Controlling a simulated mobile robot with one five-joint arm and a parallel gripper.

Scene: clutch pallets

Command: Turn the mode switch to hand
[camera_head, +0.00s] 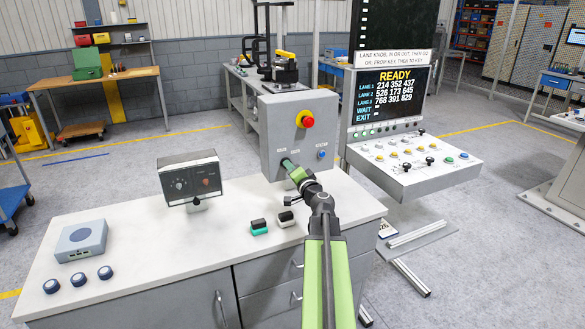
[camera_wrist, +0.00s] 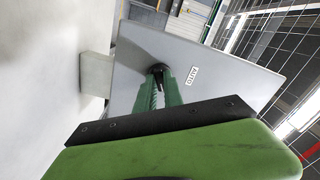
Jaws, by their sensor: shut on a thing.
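The grey control box (camera_head: 285,110) stands upright at the back edge of the white bench. It has a red mushroom button on a yellow base and a blue button. My gripper (camera_head: 287,163) reaches the lower left of its front face. In the wrist view my gripper's green fingers (camera_wrist: 163,92) are shut on the small black mode switch (camera_wrist: 158,71), against the grey panel (camera_wrist: 225,72). An AUTO label (camera_wrist: 192,75) shows beside the fingers. The fingers hide most of the switch, and I cannot tell which way it points.
A grey meter box (camera_head: 192,177) stands left on the bench (camera_head: 130,235). Black-and-green and black-and-white blocks (camera_head: 259,227) lie near my arm. Several dark knobs (camera_head: 78,279) and a grey box (camera_head: 82,240) are front left. A console (camera_head: 412,165) with a READY screen stands right.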

